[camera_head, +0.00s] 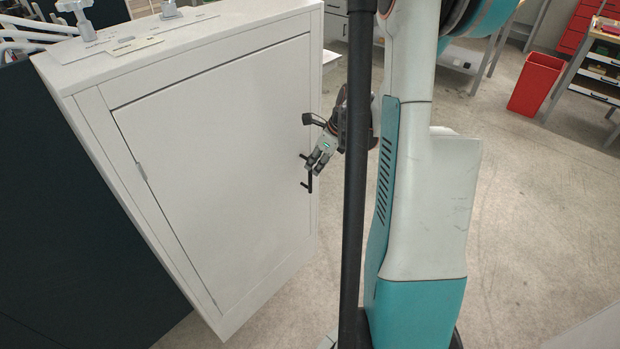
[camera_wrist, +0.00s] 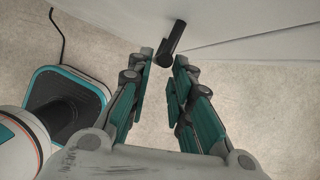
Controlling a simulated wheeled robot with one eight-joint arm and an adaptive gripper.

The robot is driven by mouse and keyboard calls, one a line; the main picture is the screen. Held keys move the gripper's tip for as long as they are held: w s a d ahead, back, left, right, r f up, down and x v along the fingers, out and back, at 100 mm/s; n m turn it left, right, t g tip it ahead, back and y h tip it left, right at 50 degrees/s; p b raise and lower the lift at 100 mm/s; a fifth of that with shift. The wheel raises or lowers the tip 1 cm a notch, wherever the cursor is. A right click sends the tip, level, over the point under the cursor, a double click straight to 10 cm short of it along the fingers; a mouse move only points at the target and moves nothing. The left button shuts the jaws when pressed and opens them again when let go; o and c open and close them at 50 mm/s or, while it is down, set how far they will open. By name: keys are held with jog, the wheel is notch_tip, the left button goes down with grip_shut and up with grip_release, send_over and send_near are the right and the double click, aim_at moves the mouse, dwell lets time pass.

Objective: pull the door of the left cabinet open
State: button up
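The white cabinet (camera_head: 65,75) stands on the left in the head view, with its door (camera_head: 220,150) flat in the frame and shut as far as I can see. A black bar handle (camera_head: 309,181) is on the door's right side; hinges show on its left side. The handle also shows at the top of the wrist view (camera_wrist: 172,42). My gripper (camera_head: 318,168) is at the handle in the head view. In the wrist view its fingers (camera_wrist: 165,85) are apart, with the handle just beyond the tips, near the gap between them. I cannot tell whether they touch it.
A dark panel (camera_head: 60,220) stands left of the cabinet. Knobs (camera_head: 85,28) and labels are on the cabinet top. A red bin (camera_head: 536,83) and a shelf (camera_head: 600,65) stand at the back right. The floor (camera_head: 545,210) on the right is clear.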

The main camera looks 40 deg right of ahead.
jog(key=b, duration=0.2)
send_over(310, 188)
jog(key=f, duration=0.5)
jog(key=shift+w+d+f, duration=0.25)
jog(key=shift+f, duration=0.05)
grip_shut()
